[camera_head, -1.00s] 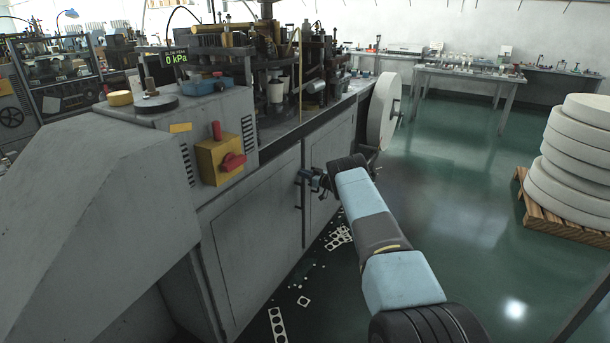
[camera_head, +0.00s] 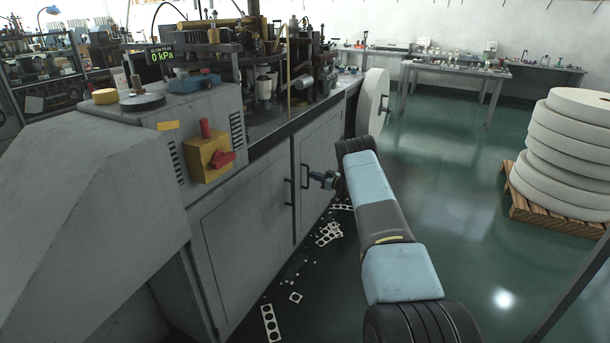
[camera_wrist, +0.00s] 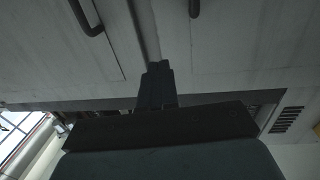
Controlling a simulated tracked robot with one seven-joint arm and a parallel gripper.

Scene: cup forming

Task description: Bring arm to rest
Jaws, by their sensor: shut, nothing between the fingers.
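My gripper (camera_head: 312,176) is small in the head view, at the end of my blue and black arm, in front of the grey cabinet doors (camera_head: 252,205) of the machine. It points left toward the door handles (camera_head: 288,191). Whether it touches a handle is hard to tell in the head view. In the wrist view my gripper's fingers (camera_wrist: 157,72) are together and empty, with the door seam beyond them. Two dark handles (camera_wrist: 86,18) show at the top of that view, apart from the fingers.
The machine (camera_head: 215,110) fills the left and middle. A white roll (camera_head: 372,105) stands at its far end. Stacked white rolls (camera_head: 565,150) sit on a wooden pallet (camera_head: 545,212) at right. Punched scraps (camera_head: 270,322) lie on the floor. Green floor (camera_head: 455,200) is open between machine and pallet.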

